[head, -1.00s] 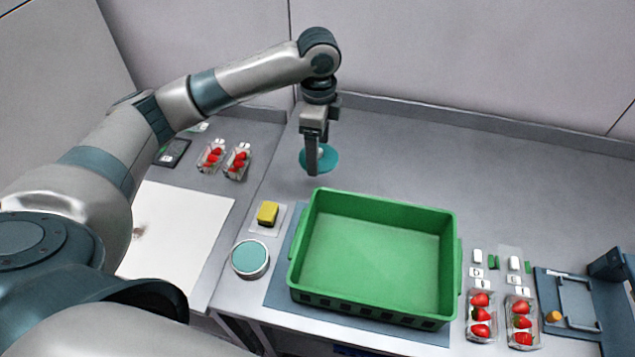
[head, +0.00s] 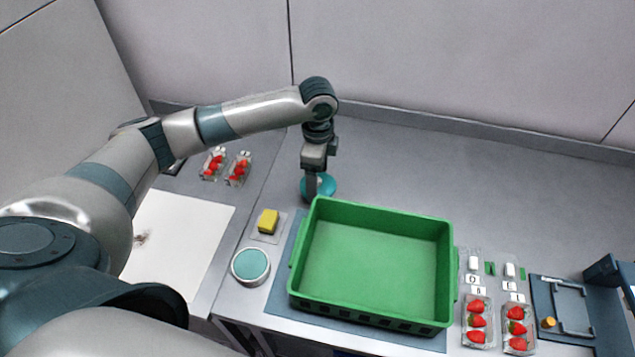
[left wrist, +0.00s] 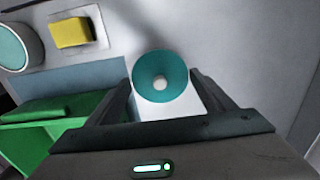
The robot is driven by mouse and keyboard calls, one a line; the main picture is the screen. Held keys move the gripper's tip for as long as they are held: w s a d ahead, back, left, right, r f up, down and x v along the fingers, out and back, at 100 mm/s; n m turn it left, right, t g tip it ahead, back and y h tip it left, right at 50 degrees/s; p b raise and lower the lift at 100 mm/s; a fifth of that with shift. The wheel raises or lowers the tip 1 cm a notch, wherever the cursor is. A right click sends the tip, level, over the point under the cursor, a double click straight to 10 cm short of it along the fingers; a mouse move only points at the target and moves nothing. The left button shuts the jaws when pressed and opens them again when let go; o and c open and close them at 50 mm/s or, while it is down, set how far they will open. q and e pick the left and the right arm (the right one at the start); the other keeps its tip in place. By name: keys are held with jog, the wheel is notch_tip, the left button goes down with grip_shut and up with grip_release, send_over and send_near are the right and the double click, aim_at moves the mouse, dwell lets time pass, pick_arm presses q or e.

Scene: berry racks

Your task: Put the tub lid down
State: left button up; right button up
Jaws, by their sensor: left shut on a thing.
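The tub lid is a round teal disc (head: 326,187) with a small pale knob. It sits at the fingertips of my left gripper (head: 311,190), behind the back left corner of the green crate. In the left wrist view the teal lid (left wrist: 161,68) lies between the fingers, and my left gripper (left wrist: 163,98) is shut on it. The lid is low over the grey table; I cannot tell whether it touches it. A round tub (head: 250,265) with a teal top and a pale rim stands left of the crate. My right gripper is not in view.
The green crate (head: 375,207) stands on a blue-grey mat. A yellow block (head: 268,221) lies left of it. Strawberry punnets stand at the far left (head: 238,170) and at the right (head: 477,322). The table behind the crate is clear.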

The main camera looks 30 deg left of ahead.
pick_arm(q)
jog(key=shift+f+p, duration=0.3)
jog(key=shift+f, duration=1.05)
jog(key=shift+f, duration=0.15)
jog(key=o, duration=1)
jog(key=shift+r, duration=0.2)
